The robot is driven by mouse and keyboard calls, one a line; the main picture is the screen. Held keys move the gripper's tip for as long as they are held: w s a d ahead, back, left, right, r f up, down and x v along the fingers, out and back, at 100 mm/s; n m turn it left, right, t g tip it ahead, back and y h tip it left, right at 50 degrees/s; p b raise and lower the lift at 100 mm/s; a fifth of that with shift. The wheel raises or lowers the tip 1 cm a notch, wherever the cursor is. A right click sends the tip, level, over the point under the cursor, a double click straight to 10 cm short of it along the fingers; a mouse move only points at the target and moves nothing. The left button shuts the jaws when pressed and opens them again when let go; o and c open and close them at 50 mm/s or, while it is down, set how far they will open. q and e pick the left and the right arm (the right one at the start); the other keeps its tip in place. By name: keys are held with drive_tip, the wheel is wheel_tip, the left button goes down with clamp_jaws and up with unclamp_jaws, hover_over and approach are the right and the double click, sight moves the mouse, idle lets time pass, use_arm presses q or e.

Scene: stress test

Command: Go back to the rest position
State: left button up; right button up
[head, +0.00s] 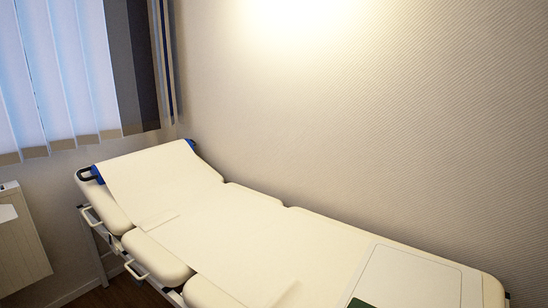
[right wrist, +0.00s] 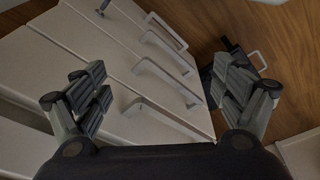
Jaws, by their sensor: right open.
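My right gripper (right wrist: 158,90) shows in the right wrist view. Its two grey fingers are wide apart with nothing between them. Beyond it is a pale drawer cabinet (right wrist: 105,70) with several bar handles, seen tilted. I cannot tell the exact gap between the fingers and the drawer fronts, but no contact shows. The head view shows neither gripper. My left gripper is in no view.
In the head view a cream examination bed (head: 230,225) with a paper sheet and side rails runs along the textured wall (head: 380,110). A green-edged white board (head: 410,280) lies on its near end. Vertical blinds (head: 60,70) hang at left. Wooden floor (right wrist: 285,50) lies beside the cabinet.

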drive_tip(key=s+d+f+g+p, duration=0.1)
drive_tip(key=s+d+f, duration=0.2)
drive_tip(key=s+f, duration=1.6)
wheel_tip(320, 180, down, 3)
drive_tip(key=shift+s+d+r+g, duration=0.1)
drive_tip(key=shift+s+d+g, duration=0.1)
drive_tip(key=shift+g, duration=0.1)
drive_tip(key=shift+o, duration=0.5)
